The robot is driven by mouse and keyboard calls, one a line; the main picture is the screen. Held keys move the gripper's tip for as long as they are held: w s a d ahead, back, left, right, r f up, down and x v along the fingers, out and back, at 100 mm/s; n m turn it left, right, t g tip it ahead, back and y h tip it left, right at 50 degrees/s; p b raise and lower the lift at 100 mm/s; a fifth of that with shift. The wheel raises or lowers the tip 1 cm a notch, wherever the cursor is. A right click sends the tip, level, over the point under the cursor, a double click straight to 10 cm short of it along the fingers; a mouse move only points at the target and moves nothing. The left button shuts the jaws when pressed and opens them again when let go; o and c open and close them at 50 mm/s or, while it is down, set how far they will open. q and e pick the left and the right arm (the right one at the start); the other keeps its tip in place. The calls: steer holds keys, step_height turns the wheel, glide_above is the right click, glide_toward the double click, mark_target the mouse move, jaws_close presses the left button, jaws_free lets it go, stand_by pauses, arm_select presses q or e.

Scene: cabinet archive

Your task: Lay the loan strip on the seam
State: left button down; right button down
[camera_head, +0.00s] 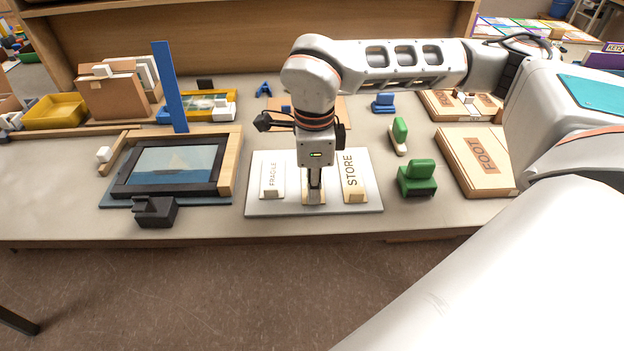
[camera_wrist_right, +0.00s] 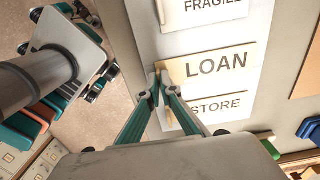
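My right gripper (camera_head: 314,190) points down over the pale board (camera_head: 262,208) at the front of the table. Its fingers are close together on the near wooden end of the loan strip; the wrist view also shows the fingertips (camera_wrist_right: 160,76) there. The loan strip (camera_wrist_right: 220,62) reads LOAN and lies between the FRAGILE strip (camera_head: 271,178) and the STORE strip (camera_head: 354,178). In the head view the gripper hides most of it. I cannot tell whether it is lifted from the board. I cannot make out which seam is meant. My left gripper is not in view.
A framed sea picture (camera_head: 178,164) lies left of the board, with a black block (camera_head: 155,211) at its front. A blue upright bar (camera_head: 170,88) stands behind it. Green blocks (camera_head: 417,178) and a box marked FOOT (camera_head: 478,160) are on the right. The table front is clear at far left.

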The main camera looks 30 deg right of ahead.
stand_by(0.5)
steer(key=shift+r, duration=0.1)
steer(key=shift+r+p, duration=1.8)
steer(key=shift+r, duration=0.6)
steer(key=shift+n, duration=0.3)
